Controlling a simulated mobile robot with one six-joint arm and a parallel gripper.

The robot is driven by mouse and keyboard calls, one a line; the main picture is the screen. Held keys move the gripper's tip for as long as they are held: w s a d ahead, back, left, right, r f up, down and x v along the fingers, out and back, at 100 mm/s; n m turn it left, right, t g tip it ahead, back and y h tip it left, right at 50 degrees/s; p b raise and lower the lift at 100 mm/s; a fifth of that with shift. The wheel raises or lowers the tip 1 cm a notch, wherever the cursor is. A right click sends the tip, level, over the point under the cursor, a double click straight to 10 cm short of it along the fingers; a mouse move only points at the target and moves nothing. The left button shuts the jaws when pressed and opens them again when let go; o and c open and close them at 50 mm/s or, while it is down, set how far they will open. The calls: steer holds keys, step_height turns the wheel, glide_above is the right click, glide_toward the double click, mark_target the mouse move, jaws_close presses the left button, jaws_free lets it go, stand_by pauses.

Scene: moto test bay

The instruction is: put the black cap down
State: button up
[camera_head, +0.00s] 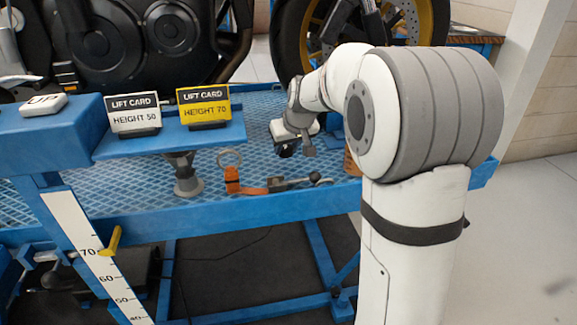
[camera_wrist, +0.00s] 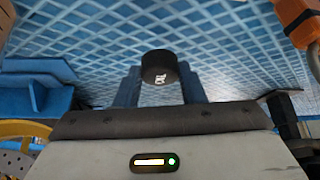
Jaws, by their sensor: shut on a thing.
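The black cap (camera_wrist: 159,68) is a short dark cylinder with a small white mark, seen in the wrist view between the two fingers of my gripper (camera_wrist: 160,84). My gripper is shut on it. In the head view my gripper (camera_head: 296,146) hangs over the blue mesh deck (camera_head: 330,118) of the lift bench, left of my arm's big grey joint. The cap (camera_head: 286,151) shows there as a dark shape under the gripper. I cannot tell whether the cap touches the deck.
An orange-and-grey tool (camera_head: 270,185) and a grey stand (camera_head: 185,178) are on the deck's near side. A blue shelf holds a white card (camera_head: 134,115) and a yellow card (camera_head: 204,106). A motorcycle (camera_head: 150,40) stands behind.

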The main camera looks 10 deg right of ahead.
mark_target(285, 168)
step_height(285, 168, down, 5)
steer(key=shift+r+b, duration=0.1)
steer(key=shift+b, duration=0.6)
steer(key=shift+f, duration=0.3)
steer(key=o, duration=1.2)
steer(key=shift+r, duration=0.1)
steer(key=shift+r, duration=0.2)
steer(key=p+v, duration=0.3)
steer(key=v, duration=0.9)
steer(key=s+f+m+g, duration=0.1)
steer(key=s+f, duration=0.4)
steer(key=s, duration=0.8)
steer(key=s+a+f+m+g+h, duration=0.1)
steer(key=s+f+g, duration=0.2)
steer(key=s, duration=1)
step_height(285, 168, down, 2)
steer(key=shift+s+f+g, duration=0.15)
steer(key=shift+s+g, duration=0.15)
steer(key=shift+s, duration=0.05)
